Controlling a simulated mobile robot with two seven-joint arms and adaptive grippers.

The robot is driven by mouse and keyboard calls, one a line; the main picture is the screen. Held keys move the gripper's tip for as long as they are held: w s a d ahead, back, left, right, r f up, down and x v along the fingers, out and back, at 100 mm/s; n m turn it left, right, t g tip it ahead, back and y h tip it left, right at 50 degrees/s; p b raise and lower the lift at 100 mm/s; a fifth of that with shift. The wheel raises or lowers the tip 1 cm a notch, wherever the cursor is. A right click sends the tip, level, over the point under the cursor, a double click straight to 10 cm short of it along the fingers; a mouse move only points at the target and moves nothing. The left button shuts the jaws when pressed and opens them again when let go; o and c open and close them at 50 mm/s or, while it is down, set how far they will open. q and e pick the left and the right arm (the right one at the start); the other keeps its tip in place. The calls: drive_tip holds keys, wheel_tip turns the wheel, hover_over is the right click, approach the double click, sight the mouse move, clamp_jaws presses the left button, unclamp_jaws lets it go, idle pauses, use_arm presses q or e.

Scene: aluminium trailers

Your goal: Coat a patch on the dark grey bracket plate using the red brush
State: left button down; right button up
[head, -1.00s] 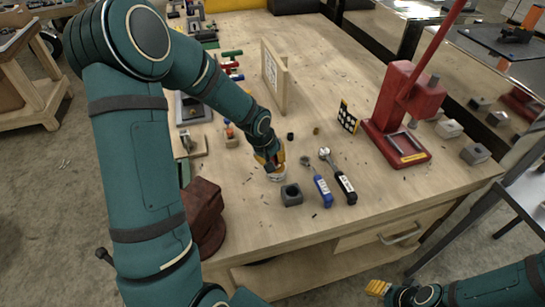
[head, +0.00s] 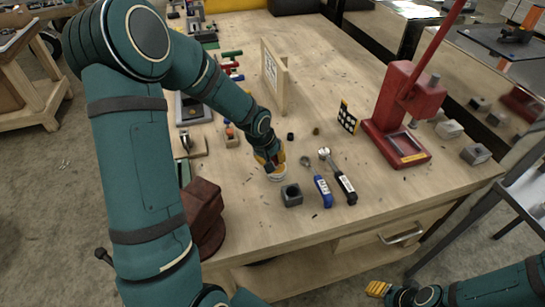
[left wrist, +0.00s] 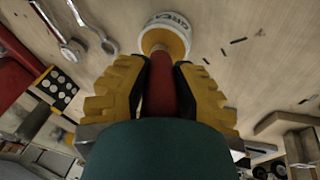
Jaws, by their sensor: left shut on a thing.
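My left gripper (head: 268,160) is shut on the red brush (left wrist: 160,92), low over the bench. The brush's red handle shows between the yellow fingers in the left wrist view. Its tip end is at a small white pot (left wrist: 168,27) with a yellowish inside; whether the bristles touch the contents is hidden. The pot (head: 277,176) stands on the bench just below the fingers in the head view. A dark grey plate (head: 194,110) lies at the bench's left side; I cannot tell whether it is the bracket plate. My right gripper (head: 377,288) is beyond the bench's front edge, its opening unclear.
A dark grey block with a hole (head: 291,195) stands just in front of the pot. A blue-handled tool (head: 323,190) and a black-handled ratchet (head: 342,182) lie right of it. A red press (head: 404,125) stands further right, a dark red vise (head: 203,218) at front left.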

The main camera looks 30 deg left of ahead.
use_arm(q)
drive_tip(key=shift+s, duration=0.1)
drive_tip(key=shift+r+p, duration=2.35)
drive_tip(key=shift+r, duration=1.15)
